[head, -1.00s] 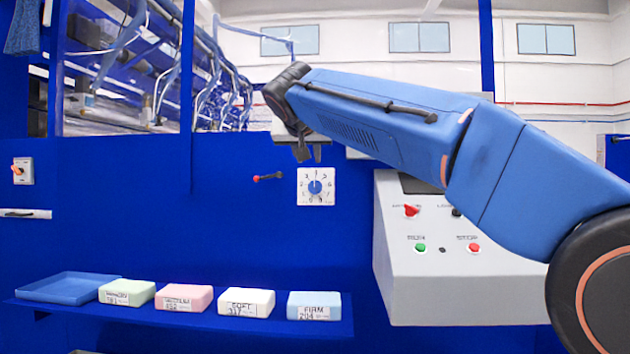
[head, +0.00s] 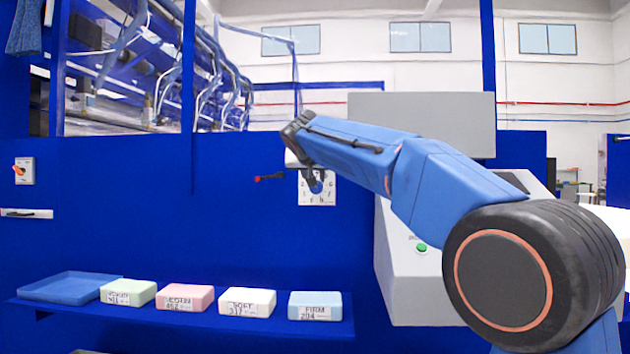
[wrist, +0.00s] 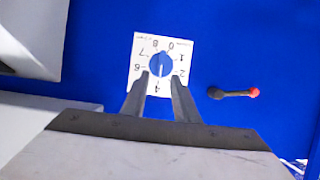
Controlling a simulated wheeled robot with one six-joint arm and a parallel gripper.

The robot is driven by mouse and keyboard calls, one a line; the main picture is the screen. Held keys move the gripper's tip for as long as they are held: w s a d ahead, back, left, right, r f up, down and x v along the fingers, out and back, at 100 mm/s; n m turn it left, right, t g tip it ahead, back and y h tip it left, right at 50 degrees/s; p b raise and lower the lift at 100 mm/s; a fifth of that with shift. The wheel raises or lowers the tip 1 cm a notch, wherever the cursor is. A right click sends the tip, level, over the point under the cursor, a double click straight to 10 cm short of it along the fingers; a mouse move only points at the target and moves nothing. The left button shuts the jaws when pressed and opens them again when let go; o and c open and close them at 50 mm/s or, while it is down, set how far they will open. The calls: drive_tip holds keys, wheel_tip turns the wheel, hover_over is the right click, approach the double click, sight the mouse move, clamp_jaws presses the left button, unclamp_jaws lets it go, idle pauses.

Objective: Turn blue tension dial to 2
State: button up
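The blue tension dial (wrist: 161,63) is a round knob on a white square plate with numbers, fixed to the blue wall. In the wrist view the plate appears upside down, and the knob's pale pointer line runs down toward the 4. My gripper (wrist: 161,78) is open, its two fingertips apart at the lower part of the plate, either side of the pointer line. I cannot tell whether they touch the knob. In the head view the dial (head: 317,188) is partly hidden behind my gripper (head: 315,184).
A red-tipped black lever (head: 270,177) is left of the dial, and shows in the wrist view (wrist: 233,93). A grey console (head: 405,285) with a green button stands to the right. Below, a shelf holds a blue tray (head: 68,287) and several labelled foam blocks (head: 247,302).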

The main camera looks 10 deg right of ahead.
drive_tip(key=shift+x, duration=1.2)
drive_tip(key=shift+c, duration=0.3)
clamp_jaws()
drive_tip(key=shift+a, duration=0.15)
drive_tip(key=shift+w+a+f+n+h, duration=0.15)
drive_tip(key=shift+a+f+n+h, duration=0.3)
drive_tip(key=shift+n+h, duration=1.1)
drive_tip(key=shift+w+a+f+n+h, duration=0.15)
drive_tip(key=shift+a+f+n+h, duration=0.4)
drive_tip(key=shift+n, duration=1.75)
drive_tip(key=shift+w+a+f+n+h, duration=0.15)
drive_tip(key=shift+a+f+n+h, duration=0.15)
drive_tip(key=shift+n+h, duration=1.35)
drive_tip(key=shift+n+y, duration=0.35)
drive_tip(key=shift+n, duration=0.05)
